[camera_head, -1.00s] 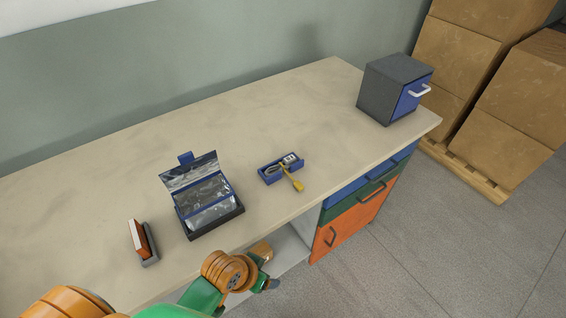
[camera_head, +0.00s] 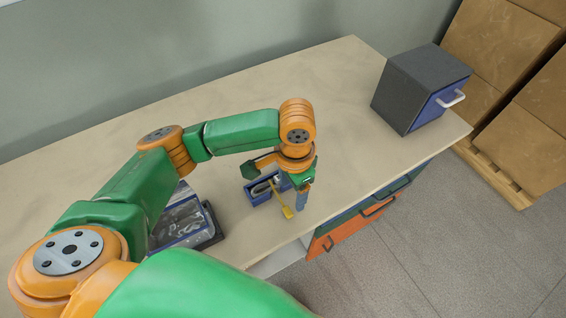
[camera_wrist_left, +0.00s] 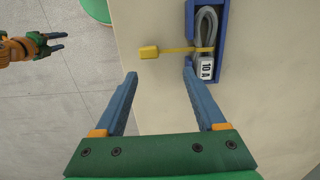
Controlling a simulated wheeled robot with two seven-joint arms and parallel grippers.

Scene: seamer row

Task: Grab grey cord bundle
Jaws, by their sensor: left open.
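The grey cord bundle (camera_wrist_left: 206,30) lies looped in a narrow blue tray (camera_wrist_left: 225,12) on the bench. A white block marked "10 A" (camera_wrist_left: 207,69) sits at its near end. A yellow strap crosses the cord and ends in a yellow tag (camera_wrist_left: 149,52) outside the tray. In the left wrist view my left gripper (camera_wrist_left: 158,75) is open and empty, its right fingertip close to the tray's left side. In the head view this gripper (camera_head: 301,195) hangs just right of the tray (camera_head: 257,198), partly hiding it. My right gripper (camera_wrist_left: 60,41) shows open and empty over the floor.
A case with a clear window (camera_head: 180,222) stands left of the tray, partly hidden by my arm. A dark grey box with a blue handled front (camera_head: 415,90) stands at the bench's right end. The bench (camera_head: 330,85) is clear behind the tray.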

